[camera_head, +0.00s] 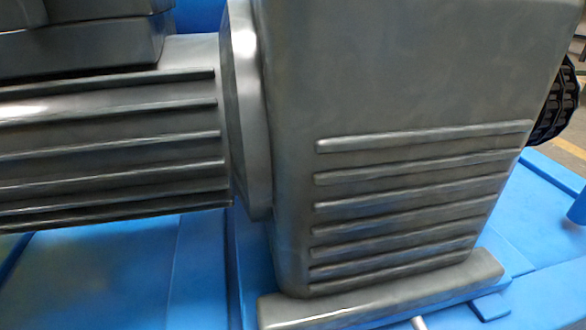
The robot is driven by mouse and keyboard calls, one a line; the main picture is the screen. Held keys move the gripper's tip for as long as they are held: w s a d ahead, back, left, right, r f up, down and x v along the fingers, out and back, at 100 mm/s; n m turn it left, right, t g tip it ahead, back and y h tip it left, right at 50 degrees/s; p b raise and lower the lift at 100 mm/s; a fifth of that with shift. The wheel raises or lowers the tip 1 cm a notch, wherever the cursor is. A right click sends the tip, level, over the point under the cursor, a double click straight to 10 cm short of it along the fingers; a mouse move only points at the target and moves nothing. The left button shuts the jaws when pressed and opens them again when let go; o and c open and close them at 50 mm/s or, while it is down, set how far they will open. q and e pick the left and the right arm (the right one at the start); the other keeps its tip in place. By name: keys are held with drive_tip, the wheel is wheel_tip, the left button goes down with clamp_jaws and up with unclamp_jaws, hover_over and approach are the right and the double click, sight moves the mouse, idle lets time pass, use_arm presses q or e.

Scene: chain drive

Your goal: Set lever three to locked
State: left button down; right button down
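No lever shows clearly in the head view, so I cannot pick out lever three or its position. A large grey gearbox housing (400,75) with raised ribs fills the middle and right. A grey finned motor body (110,130) joins it on the left through a flange (245,110). A small pale rod-like end (418,323) shows at the bottom edge; I cannot tell what it is. Neither of my grippers is in view.
The housing stands on a grey foot (380,300) on a blue base frame (120,270). A dark chain or toothed wheel (556,105) is at the right edge. A blue post (577,208) stands below it. The machine fills most of the view closely.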

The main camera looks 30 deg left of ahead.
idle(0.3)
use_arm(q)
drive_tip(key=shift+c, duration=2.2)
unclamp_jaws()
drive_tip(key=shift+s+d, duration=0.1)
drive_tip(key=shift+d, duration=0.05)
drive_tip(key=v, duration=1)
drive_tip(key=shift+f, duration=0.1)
